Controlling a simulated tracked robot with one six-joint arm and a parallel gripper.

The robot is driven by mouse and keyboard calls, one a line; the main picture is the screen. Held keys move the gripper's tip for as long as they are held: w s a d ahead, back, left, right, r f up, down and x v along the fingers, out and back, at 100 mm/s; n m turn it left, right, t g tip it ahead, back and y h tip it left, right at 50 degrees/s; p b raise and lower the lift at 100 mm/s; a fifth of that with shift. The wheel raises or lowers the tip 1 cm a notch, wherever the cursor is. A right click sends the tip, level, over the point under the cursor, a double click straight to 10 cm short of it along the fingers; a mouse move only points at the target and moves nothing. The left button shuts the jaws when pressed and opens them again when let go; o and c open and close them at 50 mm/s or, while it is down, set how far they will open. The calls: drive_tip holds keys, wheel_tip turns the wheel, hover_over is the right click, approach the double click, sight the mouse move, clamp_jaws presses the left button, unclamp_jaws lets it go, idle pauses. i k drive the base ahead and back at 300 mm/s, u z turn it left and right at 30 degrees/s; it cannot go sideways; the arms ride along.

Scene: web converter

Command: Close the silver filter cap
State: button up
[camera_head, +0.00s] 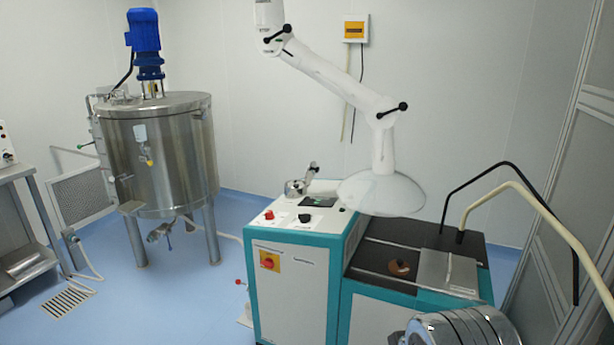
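A small silver round fitting (295,188) sits on top of the left white and teal cabinet, with a raised silver part (313,170) standing at its right side. It may be the silver filter cap, with the raised part as its lid, but it is too small to be sure. A shiny silver ribbed object (460,328) shows at the bottom right, cut off by the picture edge. I cannot tell what it is. My gripper is not in view.
A white jointed extraction arm with a clear hood (382,194) hangs over the cabinets. The left cabinet (295,290) carries knobs and a red button. The right one has a brown disc (399,268) and a metal plate (447,270). A steel tank (160,160) stands left; blue floor between is mostly free.

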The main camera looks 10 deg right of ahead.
sight(312, 169)
drive_tip(key=z, duration=0.1)
drive_tip(key=i, duration=1)
drive_tip(key=u, duration=0.1)
drive_tip(key=k, duration=1.3)
drive_tip(key=u, duration=0.65)
drive_tip(key=i, duration=1.8)
drive_tip(key=z, duration=0.05)
